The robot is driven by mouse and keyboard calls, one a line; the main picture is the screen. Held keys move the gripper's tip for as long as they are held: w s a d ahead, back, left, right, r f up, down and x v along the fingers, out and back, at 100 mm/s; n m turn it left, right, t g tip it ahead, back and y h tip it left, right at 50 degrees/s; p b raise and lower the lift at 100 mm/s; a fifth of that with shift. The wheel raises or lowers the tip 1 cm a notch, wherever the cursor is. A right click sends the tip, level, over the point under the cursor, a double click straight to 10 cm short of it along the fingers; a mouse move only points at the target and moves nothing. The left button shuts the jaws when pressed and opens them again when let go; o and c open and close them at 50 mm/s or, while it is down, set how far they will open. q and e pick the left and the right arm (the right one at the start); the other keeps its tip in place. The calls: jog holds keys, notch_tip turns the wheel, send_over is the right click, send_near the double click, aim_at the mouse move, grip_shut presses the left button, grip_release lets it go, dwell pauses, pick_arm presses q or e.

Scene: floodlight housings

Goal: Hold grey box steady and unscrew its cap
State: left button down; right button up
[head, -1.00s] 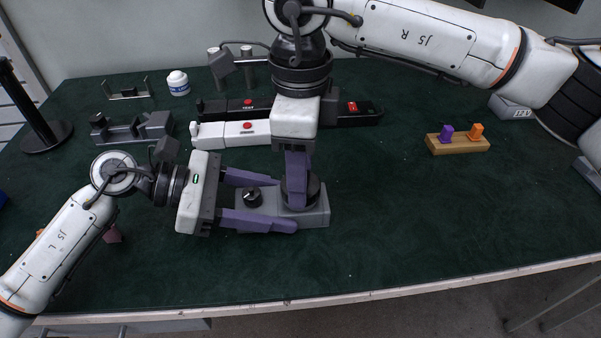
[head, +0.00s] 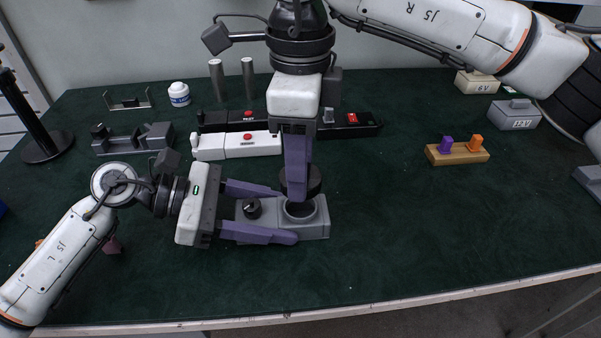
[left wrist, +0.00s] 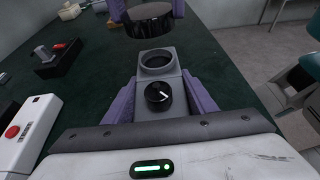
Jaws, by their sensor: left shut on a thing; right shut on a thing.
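The grey box (head: 314,229) lies on the green table, with a black knob (head: 252,208) on its left part and an open round collar (head: 300,213) on its right part. My left gripper (head: 262,213) is shut on the box, one purple finger along each side. The left wrist view also shows the box (left wrist: 159,126) between the fingers, its collar uncovered. The black cap (head: 315,181) is off the box, held by my right gripper (head: 298,188) just above the collar. The left wrist view shows the cap (left wrist: 152,22) beyond the collar.
Behind the box lie a white case (head: 240,141) and a black case (head: 220,122), each with a red button. A wooden block with two pegs (head: 457,154) stands to the right. Grey boxes (head: 514,114) stand at the back right. The table between is clear.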

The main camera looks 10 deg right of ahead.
pick_arm(q)
jog(key=c, duration=0.7)
grip_release()
jog(key=shift+a, duration=0.1)
